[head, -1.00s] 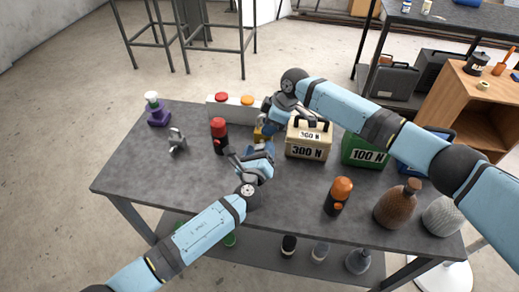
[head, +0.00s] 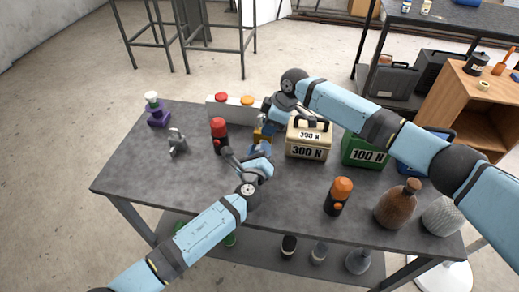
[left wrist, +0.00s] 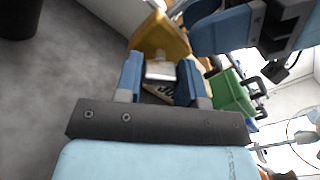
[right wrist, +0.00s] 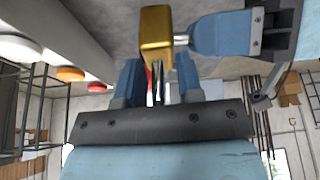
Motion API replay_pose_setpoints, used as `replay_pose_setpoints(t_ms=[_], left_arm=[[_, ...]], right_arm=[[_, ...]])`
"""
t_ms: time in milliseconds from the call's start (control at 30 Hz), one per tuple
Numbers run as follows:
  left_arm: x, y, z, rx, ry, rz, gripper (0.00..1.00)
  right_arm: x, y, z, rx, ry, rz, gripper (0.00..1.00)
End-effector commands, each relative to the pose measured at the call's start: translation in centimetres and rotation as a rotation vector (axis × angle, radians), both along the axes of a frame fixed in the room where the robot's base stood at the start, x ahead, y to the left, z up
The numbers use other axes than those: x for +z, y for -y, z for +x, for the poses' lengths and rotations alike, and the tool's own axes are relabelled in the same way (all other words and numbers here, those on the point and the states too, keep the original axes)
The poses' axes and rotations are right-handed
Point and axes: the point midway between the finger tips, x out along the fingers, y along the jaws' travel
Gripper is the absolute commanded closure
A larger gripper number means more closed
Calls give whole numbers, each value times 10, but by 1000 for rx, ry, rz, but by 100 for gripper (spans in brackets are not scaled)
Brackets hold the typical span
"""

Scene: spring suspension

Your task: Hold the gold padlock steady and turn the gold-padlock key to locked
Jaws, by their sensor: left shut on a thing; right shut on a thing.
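The gold padlock (head: 262,133) is small and partly hidden between my two grippers in the head view. Its gold body also shows in the right wrist view (right wrist: 156,36) and the left wrist view (left wrist: 160,38). My right gripper (head: 266,118) is shut on the padlock from the far side; its exact grip is partly hidden. My left gripper (head: 259,152) is on the near side, shut on the silver key (left wrist: 160,71). The key's shaft shows in the right wrist view (right wrist: 181,38), reaching the padlock body. The key's turn angle cannot be told.
A red-and-black cylinder (head: 219,134) stands close left of my left gripper. A cream 300 N box (head: 306,138) stands close right. A silver padlock (head: 177,142) and purple stand (head: 157,116) are farther left. The table's front left (head: 150,180) is clear.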

Motion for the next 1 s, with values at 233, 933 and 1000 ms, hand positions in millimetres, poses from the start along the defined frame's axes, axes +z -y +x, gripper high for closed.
replay_pose_setpoints(t_ms=[233,933,1000], left_arm=[[-1,0,0,12,-40,-196,88],[-1,-1,0,43,-156,-796,88],[-1,-1,0,45,-164,-836,88]], right_arm=[[1,1,1,1,1,0,99],[1,1,1,0,2,0,99],[1,1,1,0,2,0,99]])
